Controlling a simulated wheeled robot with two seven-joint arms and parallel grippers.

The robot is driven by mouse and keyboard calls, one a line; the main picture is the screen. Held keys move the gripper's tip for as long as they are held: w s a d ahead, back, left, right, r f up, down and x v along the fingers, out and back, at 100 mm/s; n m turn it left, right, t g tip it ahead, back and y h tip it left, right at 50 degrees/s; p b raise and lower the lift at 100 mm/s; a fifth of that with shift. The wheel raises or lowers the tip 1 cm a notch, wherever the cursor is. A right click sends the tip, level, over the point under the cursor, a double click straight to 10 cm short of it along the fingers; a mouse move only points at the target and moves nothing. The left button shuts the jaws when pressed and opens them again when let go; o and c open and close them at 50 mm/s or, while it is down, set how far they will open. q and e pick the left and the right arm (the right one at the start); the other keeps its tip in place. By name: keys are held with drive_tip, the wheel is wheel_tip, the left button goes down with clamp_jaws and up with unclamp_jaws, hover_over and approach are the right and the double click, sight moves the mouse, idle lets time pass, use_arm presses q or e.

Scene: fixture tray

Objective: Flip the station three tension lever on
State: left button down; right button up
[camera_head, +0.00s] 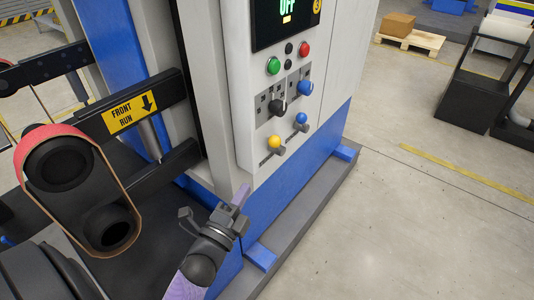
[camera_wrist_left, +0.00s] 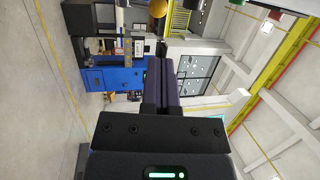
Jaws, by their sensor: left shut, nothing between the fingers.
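The station's control panel (camera_head: 244,120) fills the upper middle of the head view, with a lit OFF display (camera_head: 287,10) and a "3" badge at its top. Low on the panel are a yellow-ball lever (camera_head: 273,141) and a blue-ball lever (camera_head: 300,118); I cannot read which is the tension lever. My left gripper (camera_head: 241,195) is below and left of the yellow ball, apart from it. Its purple fingers are shut and empty. My right gripper is out of view.
Above the levers are a black knob (camera_head: 278,107), a blue knob (camera_head: 305,88), a green button (camera_head: 273,65) and a red button (camera_head: 304,48). A belt roller (camera_head: 62,165) and a FRONT RUN arm (camera_head: 150,105) stand at left. Open floor (camera_head: 400,230) lies at right.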

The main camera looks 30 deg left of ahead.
sight(272, 146)
use_arm(q)
drive_tip(key=b+x, duration=0.2)
drive_tip(key=x, duration=0.9)
drive_tip(key=shift+w, duration=0.3)
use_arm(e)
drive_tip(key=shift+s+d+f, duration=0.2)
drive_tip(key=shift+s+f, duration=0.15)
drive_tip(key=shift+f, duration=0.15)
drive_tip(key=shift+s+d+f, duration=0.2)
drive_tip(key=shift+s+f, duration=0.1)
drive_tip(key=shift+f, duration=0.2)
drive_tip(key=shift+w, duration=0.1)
